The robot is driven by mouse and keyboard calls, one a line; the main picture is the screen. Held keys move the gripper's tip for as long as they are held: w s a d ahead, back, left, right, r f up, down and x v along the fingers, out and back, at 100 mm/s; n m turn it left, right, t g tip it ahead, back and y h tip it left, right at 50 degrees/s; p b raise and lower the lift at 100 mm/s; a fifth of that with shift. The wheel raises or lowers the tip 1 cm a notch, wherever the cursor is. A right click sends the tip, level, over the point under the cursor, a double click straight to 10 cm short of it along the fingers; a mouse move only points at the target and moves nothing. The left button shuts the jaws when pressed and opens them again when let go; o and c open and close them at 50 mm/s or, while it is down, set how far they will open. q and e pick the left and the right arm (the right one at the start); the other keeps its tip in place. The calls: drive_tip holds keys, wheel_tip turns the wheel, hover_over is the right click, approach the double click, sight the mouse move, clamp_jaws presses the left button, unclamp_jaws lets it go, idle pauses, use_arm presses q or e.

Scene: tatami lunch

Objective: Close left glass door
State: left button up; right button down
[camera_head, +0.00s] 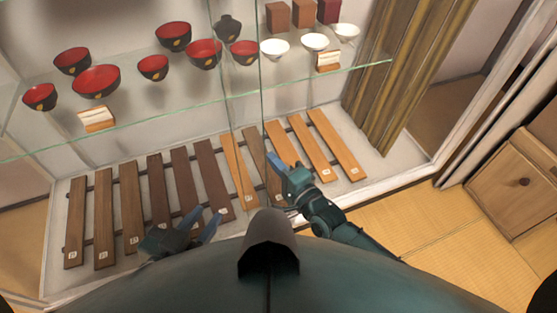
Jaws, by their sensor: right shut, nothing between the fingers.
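The display case has clear glass at its front, and two upright glass edges show near the middle. The left glass door (222,95) is hard to make out; I cannot tell whether the strip between the edges is a gap or overlapping panes. My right gripper (277,163) is shut and empty, with its blue fingertips close to the right-hand upright edge; contact is unclear. My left gripper (199,222) is lower left, in front of the case, with its fingers apart and nothing seen between them.
A glass shelf (190,107) holds red-and-black bowls (97,81), white bowls (274,48) and small cards. Several wooden slats (130,200) lie on the case floor. Gold curtains (405,75) hang at right. Tatami (430,245) is clear beside a wooden cabinet (515,185).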

use_arm(q)
drive_tip(key=shift+s+a, duration=0.15)
drive_tip(key=shift+a, duration=0.2)
use_arm(e)
drive_tip(key=shift+s+a, duration=0.25)
drive_tip(key=shift+a, duration=0.35)
drive_tip(key=shift+a, duration=0.1)
use_arm(q)
drive_tip(key=shift+d, duration=0.1)
